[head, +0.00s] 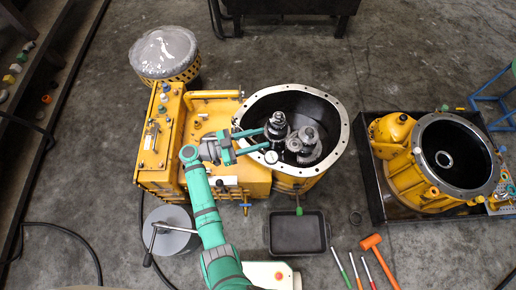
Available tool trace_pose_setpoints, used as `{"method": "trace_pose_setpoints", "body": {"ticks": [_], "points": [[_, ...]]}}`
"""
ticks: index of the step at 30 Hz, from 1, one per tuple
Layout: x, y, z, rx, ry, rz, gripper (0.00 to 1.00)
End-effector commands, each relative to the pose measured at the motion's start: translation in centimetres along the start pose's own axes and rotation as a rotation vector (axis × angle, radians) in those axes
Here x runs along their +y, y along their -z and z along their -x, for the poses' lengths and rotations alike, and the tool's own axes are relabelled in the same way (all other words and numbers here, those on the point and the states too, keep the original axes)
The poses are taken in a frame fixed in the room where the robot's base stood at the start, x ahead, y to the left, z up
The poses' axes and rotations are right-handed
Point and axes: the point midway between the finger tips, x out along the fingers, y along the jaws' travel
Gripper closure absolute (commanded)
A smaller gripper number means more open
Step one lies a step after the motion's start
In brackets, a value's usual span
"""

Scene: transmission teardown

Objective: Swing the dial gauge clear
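The dial gauge (271,157) shows as a small white round face at the left edge of the housing opening, near the shafts. Its stand or arm is too small to make out. My gripper (266,138) reaches in from the left over the yellow transmission housing (240,180). Its two teal fingers are spread apart and point right toward the left gear shaft (277,126). The lower finger is just above the gauge in the picture. I cannot tell whether it touches the gauge or the shaft. Nothing is clearly held between the fingers.
A second shaft (308,140) stands beside the first, inside the round flange (344,150). A dark tray (297,234), an orange mallet (376,255) and several hand tools lie in front. A yellow bell housing (412,185) sits at right. Floor between the two housings is clear.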

Motion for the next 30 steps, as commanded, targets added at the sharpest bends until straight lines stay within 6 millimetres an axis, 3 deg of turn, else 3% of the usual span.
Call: {"method": "trace_pose_setpoints", "body": {"ticks": [12, 25, 30], "points": [[4.5, 2.1, 1.3, 0.002, 0.002, -0.001, 0.61], [5.2, 2.4, 1.6, -0.001, 0.0, 0.0, 0.61], [4.1, 2.5, 1.4, 0.002, 0.031, -0.008, 1.0]]}}
